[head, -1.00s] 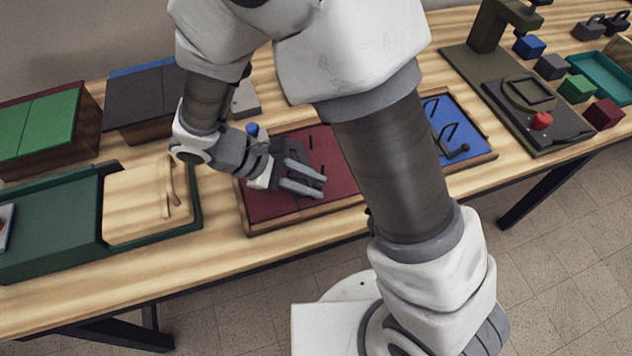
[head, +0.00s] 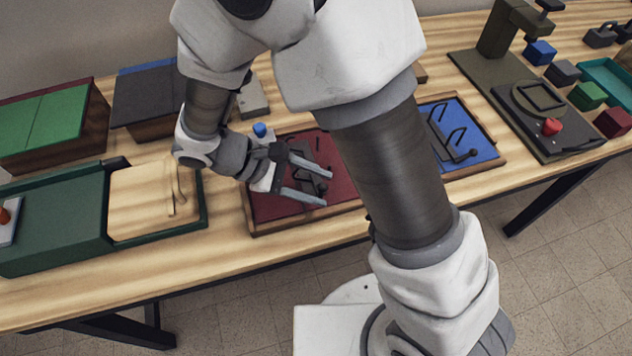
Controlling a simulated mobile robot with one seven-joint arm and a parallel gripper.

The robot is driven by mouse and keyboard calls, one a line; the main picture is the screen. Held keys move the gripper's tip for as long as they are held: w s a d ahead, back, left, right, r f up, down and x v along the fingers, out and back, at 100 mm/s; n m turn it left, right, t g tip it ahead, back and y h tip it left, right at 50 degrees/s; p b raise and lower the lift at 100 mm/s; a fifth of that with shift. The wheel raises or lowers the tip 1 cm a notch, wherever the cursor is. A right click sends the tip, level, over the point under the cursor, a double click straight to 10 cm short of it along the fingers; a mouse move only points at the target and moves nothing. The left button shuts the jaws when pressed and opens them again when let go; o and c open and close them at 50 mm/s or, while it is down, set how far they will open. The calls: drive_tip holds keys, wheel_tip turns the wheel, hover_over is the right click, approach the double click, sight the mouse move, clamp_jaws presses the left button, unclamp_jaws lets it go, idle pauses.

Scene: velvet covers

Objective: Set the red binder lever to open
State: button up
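The red binder (head: 270,210) lies in a wooden frame on the table, partly behind my arm. A dark metal mechanism with a lever (head: 322,187) shows on it, its dark knob toward the right. My gripper (head: 327,189) is over the red binder with its two fingers spread apart, pointing right. The lever end shows between the fingers in this view. I cannot tell whether either finger touches it. The gripper body hides part of the mechanism.
A blue binder (head: 480,143) with a similar lever lies to the right, partly behind my arm. A green case with a wooden lid (head: 142,205) stands left. A press (head: 510,85) and several coloured blocks are at the right. Bare table lies in front.

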drive_tip(key=p+v, duration=0.2)
drive_tip(key=v, duration=1.5)
drive_tip(key=shift+a+p, duration=0.2)
drive_tip(key=shift+p, duration=0.1)
drive_tip(key=shift+s+r, duration=0.1)
drive_tip(key=shift+r, duration=0.05)
drive_tip(key=s+d+r+m+t+y+p, duration=0.2)
drive_tip(key=d+r+m+y, duration=0.3)
drive_tip(key=d, duration=0.8)
drive_tip(key=s+d+r+m+t+y+p, duration=0.2)
drive_tip(key=d+r+m, duration=0.6)
drive_tip(key=d+r, duration=0.4)
drive_tip(key=d+t+y+p, duration=0.1)
drive_tip(key=y+p, duration=0.1)
drive_tip(key=y, duration=0.1)
drive_tip(key=shift+d+m, duration=0.25)
drive_tip(key=shift+m, duration=0.05)
